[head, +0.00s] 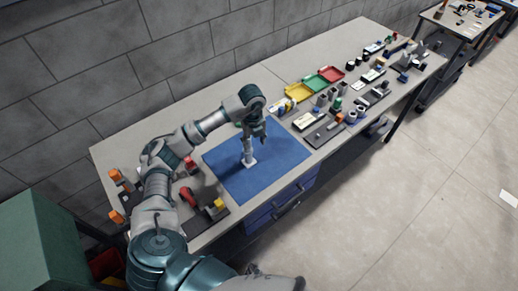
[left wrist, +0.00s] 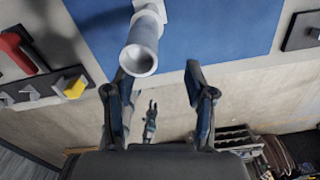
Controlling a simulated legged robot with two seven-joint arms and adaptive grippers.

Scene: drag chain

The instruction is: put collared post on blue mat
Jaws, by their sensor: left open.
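The collared post (head: 248,152) is a light grey tube on a pale square base. It stands upright on the blue mat (head: 270,178), near the mat's middle. My left gripper (head: 256,132) is just above and beside the top of the post. In the left wrist view the post (left wrist: 143,48) shows its open round end towards the camera, ahead of the two spread fingers of my left gripper (left wrist: 160,82). The left gripper is open, with nothing between its fingertips. A small pincer-shaped thing low in the left wrist view may be my right gripper (left wrist: 150,118); its state is unclear.
A dark tray with red and yellow parts (head: 203,207) lies left of the mat. Orange-topped items (head: 117,177) stand at the left end. Yellow (head: 298,92), green (head: 315,82) and red (head: 331,74) trays and several small parts crowd the right side. The mat around the post is clear.

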